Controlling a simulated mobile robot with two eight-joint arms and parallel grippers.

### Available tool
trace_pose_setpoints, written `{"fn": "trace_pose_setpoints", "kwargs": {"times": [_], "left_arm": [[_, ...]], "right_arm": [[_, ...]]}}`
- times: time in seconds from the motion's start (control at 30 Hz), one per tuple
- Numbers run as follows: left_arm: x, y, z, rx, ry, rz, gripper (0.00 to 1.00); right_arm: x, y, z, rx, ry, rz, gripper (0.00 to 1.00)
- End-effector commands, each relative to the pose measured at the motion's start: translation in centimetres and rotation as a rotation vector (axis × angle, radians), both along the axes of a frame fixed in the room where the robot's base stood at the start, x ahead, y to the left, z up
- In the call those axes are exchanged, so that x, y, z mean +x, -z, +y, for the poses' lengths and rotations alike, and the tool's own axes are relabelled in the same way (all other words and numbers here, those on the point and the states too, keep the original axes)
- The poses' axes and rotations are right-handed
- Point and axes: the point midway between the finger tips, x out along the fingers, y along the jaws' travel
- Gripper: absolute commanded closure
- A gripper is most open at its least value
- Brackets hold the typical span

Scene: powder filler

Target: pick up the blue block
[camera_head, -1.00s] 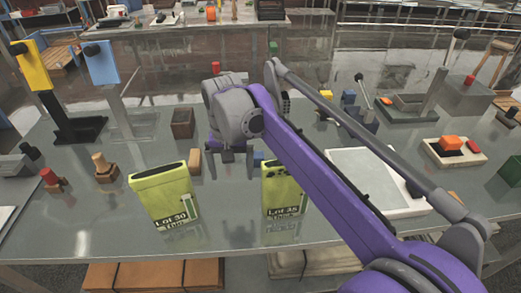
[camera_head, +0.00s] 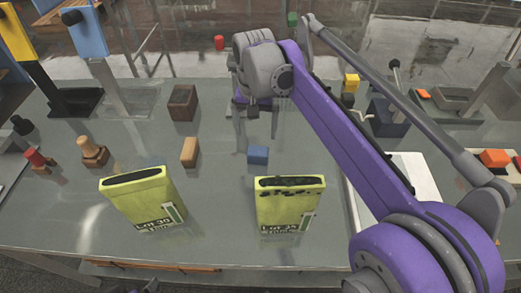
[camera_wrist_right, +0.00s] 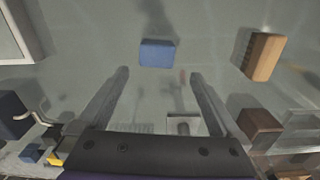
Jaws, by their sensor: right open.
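The blue block (camera_head: 258,155) lies on the grey table, between and behind the two yellow-green bags. In the right wrist view the blue block (camera_wrist_right: 157,53) sits just past the fingertips, roughly centred between them. My right gripper (camera_head: 256,138) is open and empty, pointing down near the block, on its far side in the head view. In the right wrist view both fingers of the gripper (camera_wrist_right: 159,72) are spread, with clear table between them. My left gripper is not in view.
Two yellow-green bags, left (camera_head: 146,199) and right (camera_head: 288,208), stand on the near side. A tan wooden block (camera_head: 190,152) and a dark brown block (camera_head: 183,103) lie to the left. A white tray (camera_head: 415,178) is at right, partly behind my arm.

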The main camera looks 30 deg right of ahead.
Motion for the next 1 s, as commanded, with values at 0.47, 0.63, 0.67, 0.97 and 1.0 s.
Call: {"fn": "trace_pose_setpoints", "kwargs": {"times": [0.47, 0.63, 0.67, 0.97, 1.0], "left_arm": [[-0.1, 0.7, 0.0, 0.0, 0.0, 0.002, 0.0], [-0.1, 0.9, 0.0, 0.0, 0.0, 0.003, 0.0], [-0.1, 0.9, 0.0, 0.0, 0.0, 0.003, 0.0], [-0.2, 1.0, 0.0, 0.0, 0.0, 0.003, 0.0], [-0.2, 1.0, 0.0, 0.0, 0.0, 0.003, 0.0]], "right_arm": [[-0.3, 5.8, -0.2, 0.0, 0.0, 0.0, 0.0], [-0.5, 8.3, -0.3, 0.0, 0.0, 0.0, 0.0], [-0.5, 8.7, -0.3, 0.0, 0.0, 0.0, 0.0], [-0.6, 9.4, -0.3, 0.0, 0.0, 0.0, 0.0], [-0.6, 9.4, -0.3, 0.0, 0.0, 0.0, 0.0]]}}
